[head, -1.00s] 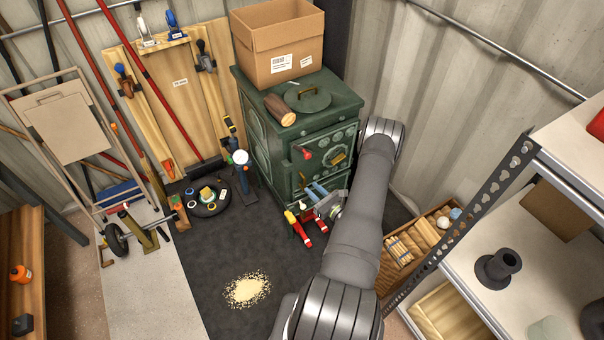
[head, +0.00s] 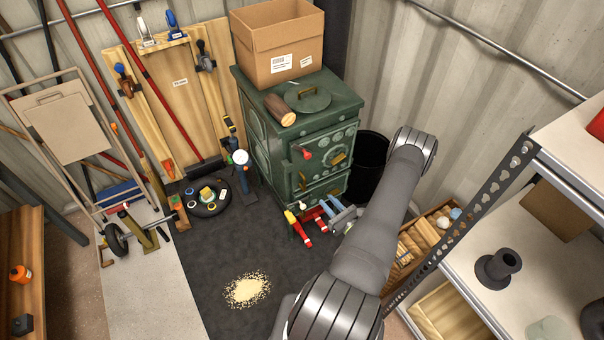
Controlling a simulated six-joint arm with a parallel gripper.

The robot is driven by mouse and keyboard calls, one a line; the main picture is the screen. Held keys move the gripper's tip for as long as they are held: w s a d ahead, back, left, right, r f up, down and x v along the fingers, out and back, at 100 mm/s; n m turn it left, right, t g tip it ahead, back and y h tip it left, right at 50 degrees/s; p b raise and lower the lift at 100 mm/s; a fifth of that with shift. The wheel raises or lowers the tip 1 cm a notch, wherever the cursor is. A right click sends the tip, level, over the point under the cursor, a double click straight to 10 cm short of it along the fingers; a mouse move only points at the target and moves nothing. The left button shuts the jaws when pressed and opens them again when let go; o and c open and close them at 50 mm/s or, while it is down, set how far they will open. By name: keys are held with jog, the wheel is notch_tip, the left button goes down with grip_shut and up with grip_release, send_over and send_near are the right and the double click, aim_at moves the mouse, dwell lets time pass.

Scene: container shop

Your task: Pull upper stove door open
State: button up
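The green stove (head: 268,148) stands against the back wall. Its upper door (head: 322,157) is on the front face, with a red-knobbed handle (head: 304,153) on its left side and a brass plate on it. The door looks shut, flush with the front. My gripper (head: 328,204) is low in front of the stove's right side, below the upper door and apart from its handle. Its two blue-grey fingers look spread, with nothing visible between them. My forearm comes from the lower right; the wrist is partly hidden.
Red-handled tools (head: 302,236) lie on the dark mat close to my gripper. A black bin (head: 368,160) stands right of the stove. A wooden crate (head: 408,258) and metal shelf (head: 478,210) are on the right. A cardboard box (head: 278,42) and a log sit on the stove.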

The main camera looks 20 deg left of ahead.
aim_at(295, 161)
jog(key=shift+w+a+r+m+t, duration=0.2)
jog(key=shift+w+a+r+t, duration=0.6)
jog(key=shift+a, duration=1.2)
jog(key=shift+w+a+r+m+t, duration=0.2)
jog(key=shift+w+a+r+t, duration=0.15)
jog(key=shift+w+a+r, duration=1.3)
jog(key=shift+w+a+r+m+t, duration=0.25)
jog(key=shift+w+a+t, duration=0.45)
jog(key=shift+a, duration=1.65)
jog(key=shift+w+r, duration=0.1)
jog(key=shift+w, duration=0.05)
jog(key=s+d+f+n+g, duration=0.1)
jog(key=s+d+f+g, duration=0.1)
jog(key=d, duration=0.4)
jog(key=s+d+f+g, duration=0.2)
jog(key=s+d+f, duration=0.2)
jog(key=d, duration=0.3)
jog(key=shift+s+n, duration=0.35)
jog(key=shift+s, duration=0.25)
jog(key=shift+f, duration=0.1)
